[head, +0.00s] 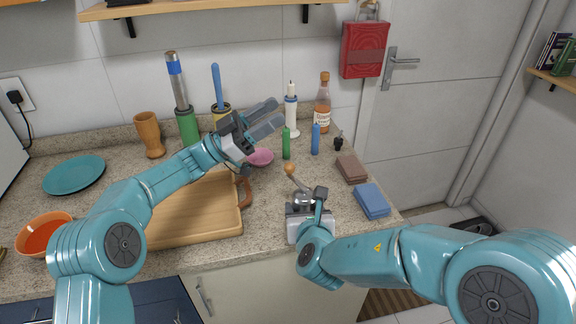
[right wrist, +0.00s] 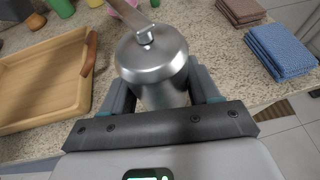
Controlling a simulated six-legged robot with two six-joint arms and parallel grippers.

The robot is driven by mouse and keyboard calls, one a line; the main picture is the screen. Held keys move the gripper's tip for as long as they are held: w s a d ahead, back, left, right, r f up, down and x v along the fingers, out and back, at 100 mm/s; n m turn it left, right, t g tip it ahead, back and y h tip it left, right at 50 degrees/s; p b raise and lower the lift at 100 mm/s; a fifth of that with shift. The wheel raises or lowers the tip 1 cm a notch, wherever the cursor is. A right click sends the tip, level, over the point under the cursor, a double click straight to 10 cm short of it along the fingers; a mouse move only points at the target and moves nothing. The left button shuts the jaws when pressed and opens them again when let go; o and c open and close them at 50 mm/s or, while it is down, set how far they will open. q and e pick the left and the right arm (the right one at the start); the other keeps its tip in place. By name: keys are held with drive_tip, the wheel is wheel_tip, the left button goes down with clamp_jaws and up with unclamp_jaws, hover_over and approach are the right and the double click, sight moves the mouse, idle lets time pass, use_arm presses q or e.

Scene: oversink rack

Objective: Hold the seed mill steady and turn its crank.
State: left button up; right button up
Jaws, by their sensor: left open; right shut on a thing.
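The seed mill (head: 303,200) is a small metal cylinder near the front edge of the counter. Its crank arm rises to the back left and ends in a round wooden knob (head: 289,169). In the right wrist view the mill (right wrist: 153,65) shows its domed steel lid with the crank bolted on top. My right gripper (right wrist: 160,88) is shut around the mill's body, one finger on each side; it shows in the head view (head: 308,208) too. My left gripper (head: 277,113) is open and empty, above the back of the counter, behind and left of the knob.
A wooden tray (head: 193,222) lies left of the mill. A blue folded cloth (head: 371,201) and a brown one (head: 351,168) lie to its right.

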use_arm(q)
drive_tip(key=n+t, duration=0.2)
drive_tip(key=t, duration=0.2)
drive_tip(key=n+t+y, duration=0.6)
drive_tip(key=n+y, duration=0.3)
drive_tip(key=y, duration=0.6)
approach(287, 169)
drive_tip(key=x, duration=1.1)
drive_tip(key=shift+w, duration=0.1)
drive_tip(key=shift+c, duration=0.3)
clamp_jaws()
